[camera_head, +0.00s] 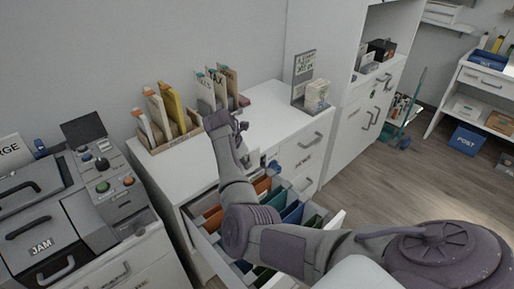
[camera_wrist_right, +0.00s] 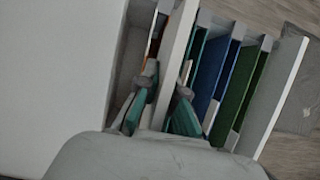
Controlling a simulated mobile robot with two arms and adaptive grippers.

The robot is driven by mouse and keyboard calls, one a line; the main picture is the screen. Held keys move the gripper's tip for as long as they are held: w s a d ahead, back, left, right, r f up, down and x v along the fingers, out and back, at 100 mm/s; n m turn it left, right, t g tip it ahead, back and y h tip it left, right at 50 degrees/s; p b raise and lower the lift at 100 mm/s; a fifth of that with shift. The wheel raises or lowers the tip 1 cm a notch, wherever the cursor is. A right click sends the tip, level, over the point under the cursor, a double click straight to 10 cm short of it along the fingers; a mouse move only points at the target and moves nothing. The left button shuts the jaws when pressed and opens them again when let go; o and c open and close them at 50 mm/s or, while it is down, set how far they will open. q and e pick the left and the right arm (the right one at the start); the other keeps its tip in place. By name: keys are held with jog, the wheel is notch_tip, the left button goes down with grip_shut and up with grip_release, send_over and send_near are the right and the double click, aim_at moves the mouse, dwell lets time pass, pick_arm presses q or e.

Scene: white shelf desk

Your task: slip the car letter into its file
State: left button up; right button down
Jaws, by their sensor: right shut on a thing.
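My right gripper (camera_wrist_right: 163,98) is shut on a pale, thin sheet, the letter (camera_wrist_right: 177,45), which stands edge-on between the fingers in the wrist view. It is over the open file drawer (camera_head: 203,245). In the head view my arm hides most of the drawer's middle. Coloured files hang in the drawer: orange (camera_head: 262,186), blue (camera_head: 292,212) and green (camera_head: 311,222). The wrist view shows a teal file (camera_wrist_right: 187,72) beside the letter, with blue and green ones to its right. I cannot read file labels or tell whether the letter's lower edge is inside a file. My left gripper is not in view.
On the white cabinet top (camera_head: 270,112) stand a wooden rack (camera_head: 155,150) of folders and more upright folders (camera_head: 228,75). A grey stand (camera_head: 305,63) with cards is at the back right. A control machine (camera_head: 100,165) stands at the left. Open floor lies to the right.

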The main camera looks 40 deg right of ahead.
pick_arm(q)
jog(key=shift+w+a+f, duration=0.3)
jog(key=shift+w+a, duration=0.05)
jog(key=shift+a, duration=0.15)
pick_arm(e)
jog(key=shift+w+a+f, duration=0.25)
jog(key=shift+a+f, duration=0.6)
jog(key=shift+a, duration=0.3)
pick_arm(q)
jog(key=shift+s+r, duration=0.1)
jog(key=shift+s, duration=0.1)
pick_arm(e)
jog(key=shift+d, duration=0.1)
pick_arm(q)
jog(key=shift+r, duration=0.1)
pick_arm(e)
jog(key=shift+r, duration=0.1)
